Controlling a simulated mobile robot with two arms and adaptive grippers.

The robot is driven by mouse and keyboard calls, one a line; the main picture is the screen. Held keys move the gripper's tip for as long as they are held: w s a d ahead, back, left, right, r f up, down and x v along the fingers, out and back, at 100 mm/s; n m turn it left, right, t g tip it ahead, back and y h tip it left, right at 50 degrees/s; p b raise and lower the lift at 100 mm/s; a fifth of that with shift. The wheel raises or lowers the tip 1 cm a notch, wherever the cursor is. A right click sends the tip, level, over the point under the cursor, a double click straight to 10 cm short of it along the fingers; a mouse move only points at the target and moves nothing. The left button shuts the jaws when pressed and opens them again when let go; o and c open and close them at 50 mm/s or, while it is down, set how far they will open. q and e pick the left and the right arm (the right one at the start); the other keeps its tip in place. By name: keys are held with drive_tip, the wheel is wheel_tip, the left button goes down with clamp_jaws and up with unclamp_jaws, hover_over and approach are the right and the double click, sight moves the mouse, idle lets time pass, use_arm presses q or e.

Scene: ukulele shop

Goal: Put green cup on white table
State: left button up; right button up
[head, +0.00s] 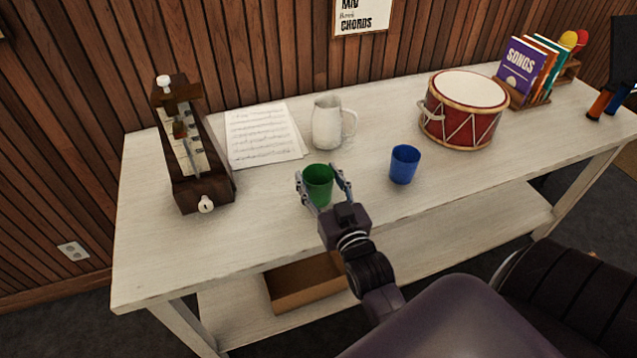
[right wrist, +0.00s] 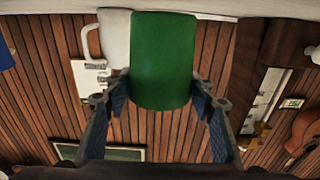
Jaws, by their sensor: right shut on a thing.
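The green cup (head: 318,184) is at the front middle of the white table (head: 250,240), upright, between the fingers of my right gripper (head: 324,187). My right gripper is shut on the cup, with one finger on each side. In the right wrist view the green cup (right wrist: 163,60) fills the space between the two fingers of my right gripper (right wrist: 160,95). Whether the cup's base touches the tabletop is hard to tell. My left gripper is not in view.
A white pitcher (head: 327,122) stands behind the green cup. A blue cup (head: 404,164) is to its right, and a red drum (head: 465,112) is farther right. Sheet music (head: 262,134) and a wooden instrument (head: 190,150) are on the left. The front left tabletop is clear.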

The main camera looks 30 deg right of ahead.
drive_tip(key=shift+f, duration=0.8)
drive_tip(key=shift+f, duration=0.15)
drive_tip(key=o, duration=1.1)
drive_tip(key=shift+r, duration=0.2)
